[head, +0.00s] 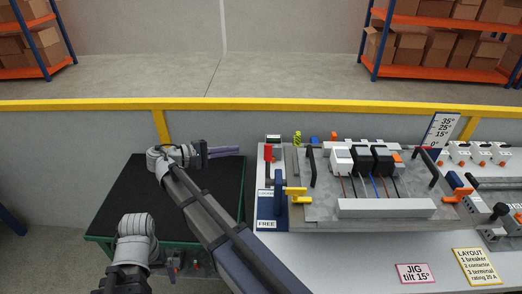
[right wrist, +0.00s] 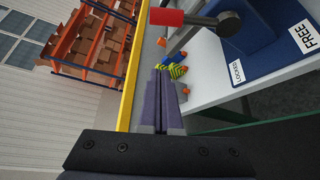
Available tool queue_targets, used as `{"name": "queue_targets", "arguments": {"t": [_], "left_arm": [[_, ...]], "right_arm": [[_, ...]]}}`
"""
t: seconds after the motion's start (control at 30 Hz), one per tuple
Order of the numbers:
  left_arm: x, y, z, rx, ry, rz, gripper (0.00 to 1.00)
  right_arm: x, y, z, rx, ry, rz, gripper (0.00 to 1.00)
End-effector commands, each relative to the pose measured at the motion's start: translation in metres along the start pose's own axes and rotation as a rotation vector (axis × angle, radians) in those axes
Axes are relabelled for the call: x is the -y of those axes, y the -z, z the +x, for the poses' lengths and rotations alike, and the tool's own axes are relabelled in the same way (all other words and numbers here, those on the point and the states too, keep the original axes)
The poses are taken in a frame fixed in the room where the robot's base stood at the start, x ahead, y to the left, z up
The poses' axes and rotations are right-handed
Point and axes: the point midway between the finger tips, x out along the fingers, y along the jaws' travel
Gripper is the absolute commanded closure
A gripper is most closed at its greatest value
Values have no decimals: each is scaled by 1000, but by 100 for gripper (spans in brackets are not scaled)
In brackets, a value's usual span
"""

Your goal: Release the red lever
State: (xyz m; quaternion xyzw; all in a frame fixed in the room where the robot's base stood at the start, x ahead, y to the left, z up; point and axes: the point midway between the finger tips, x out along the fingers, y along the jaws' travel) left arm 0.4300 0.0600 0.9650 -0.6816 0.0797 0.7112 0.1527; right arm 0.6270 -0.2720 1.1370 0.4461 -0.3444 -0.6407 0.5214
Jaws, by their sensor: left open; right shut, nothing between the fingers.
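The red lever's red handle (head: 268,152) stands at the left edge of the bench in the head view, beyond the LOCKED label (head: 265,193) and the FREE label (head: 266,224). In the right wrist view its red grip (right wrist: 168,17) is at the top, on a dark arm, beside a blue block (right wrist: 250,25). My right gripper (head: 238,150) is shut and empty, pointing right towards the handle with a gap between them. Its shut fingers (right wrist: 160,75) also show in the right wrist view. My left arm is at the lower left; its gripper cannot be made out.
A tilted grey jig plate (head: 320,208) carries breakers, wires and black handles right of the lever. A yellow handle (head: 296,194) is close to the lever. A dark-topped cart (head: 130,200) lies under my right arm. A yellow rail (head: 100,106) runs behind.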

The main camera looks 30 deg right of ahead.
Motion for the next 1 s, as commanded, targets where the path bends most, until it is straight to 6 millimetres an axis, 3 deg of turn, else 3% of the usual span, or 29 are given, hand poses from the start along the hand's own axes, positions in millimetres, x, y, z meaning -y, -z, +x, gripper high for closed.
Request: {"name": "queue_targets", "arguments": {"t": [0.23,0.67,0.8,1.0], "left_arm": [[-1,0,6,0,0,0,0],[-2,1,24,0,0,0,0],[-1,1,9,0,0,0,0],[0,0,5,0,0,0,0]], "right_arm": [[2,0,19,2,2,1,100],[3,0,104,1,2,1,100],[-1,-24,92,-3,1,0,100],[0,-36,87,-2,1,0,100]]}}
